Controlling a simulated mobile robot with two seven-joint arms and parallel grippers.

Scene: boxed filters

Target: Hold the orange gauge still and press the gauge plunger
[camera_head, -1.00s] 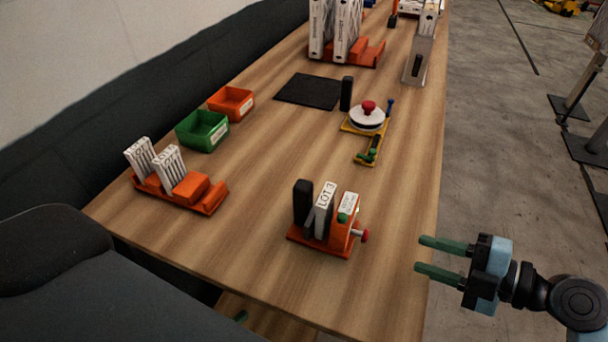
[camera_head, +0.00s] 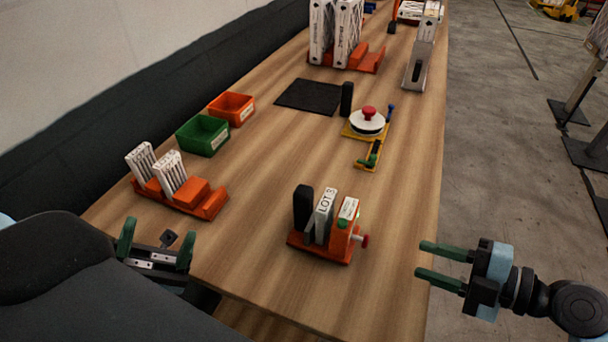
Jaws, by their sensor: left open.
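The orange gauge (camera_head: 338,240) stands on an orange base near the table's front right. A red-tipped plunger (camera_head: 364,241) sticks out of its right side. A white box marked LOT 3 (camera_head: 324,212) and a black block (camera_head: 303,208) stand upright beside it on the same base. My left gripper (camera_head: 156,242) is open and empty at the table's front left edge, well left of the gauge. My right gripper (camera_head: 436,264) is open and empty off the table's right edge, to the right of the plunger and apart from it.
An orange rack with white filters (camera_head: 205,204) stands at left. Behind it are a green bin (camera_head: 202,135) and an orange bin (camera_head: 231,107). A yellow fixture with a white disc and red knob (camera_head: 368,113) stands farther back. The table between the rack and gauge is clear.

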